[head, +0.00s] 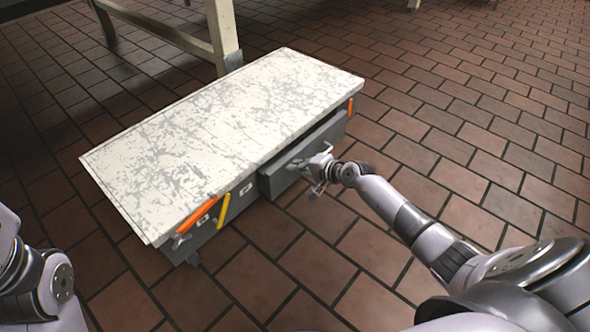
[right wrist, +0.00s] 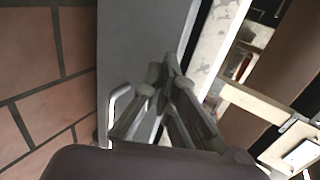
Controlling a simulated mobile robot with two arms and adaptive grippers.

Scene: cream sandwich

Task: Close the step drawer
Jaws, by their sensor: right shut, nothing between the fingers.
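The step (head: 230,120) is a low grey unit with a worn white top, standing on the floor in the head view. Its grey drawer (head: 335,128) sticks out a little from the long front side. My right gripper (head: 318,172) is shut and empty at the drawer front, by its handle. Whether it touches cannot be told. In the right wrist view the shut fingers (right wrist: 165,78) point at the grey drawer front (right wrist: 135,35), with the pale handle (right wrist: 115,110) beside them. Only part of my left arm shows; its gripper is out of view.
Orange (head: 200,214) and yellow (head: 223,209) tools hang on the step's front, left of the drawer. A wooden table leg (head: 222,35) stands behind the step. The brick-tiled floor (head: 480,120) to the right is clear.

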